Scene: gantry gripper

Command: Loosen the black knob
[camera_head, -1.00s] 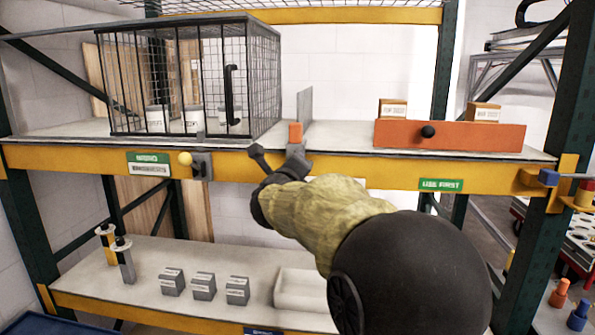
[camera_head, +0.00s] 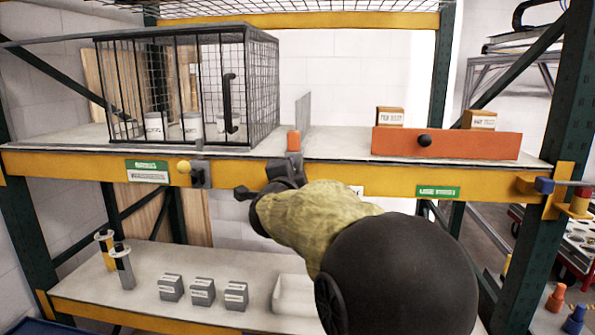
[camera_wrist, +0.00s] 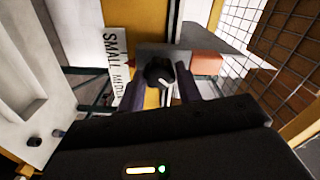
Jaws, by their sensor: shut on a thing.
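The black knob (camera_wrist: 158,72) is lobed, with a small light mark, and sits on a grey plate on the yellow shelf beam. In the wrist view my gripper (camera_wrist: 160,84) has its two dark fingers on either side of the knob, shut on it. In the head view my gripper (camera_head: 264,181) is at the front of the beam, below the upright grey divider (camera_head: 302,110) and its orange block (camera_head: 293,140). There the knob is mostly hidden by my gripper and arm.
A wire cage (camera_head: 185,90) with white containers stands left on the shelf. A yellow ball knob (camera_head: 183,166) is on the beam left of my gripper. An orange drawer front (camera_head: 460,144) with a round black handle (camera_head: 424,140) and cartons is right. Grey boxes (camera_head: 203,291) are below.

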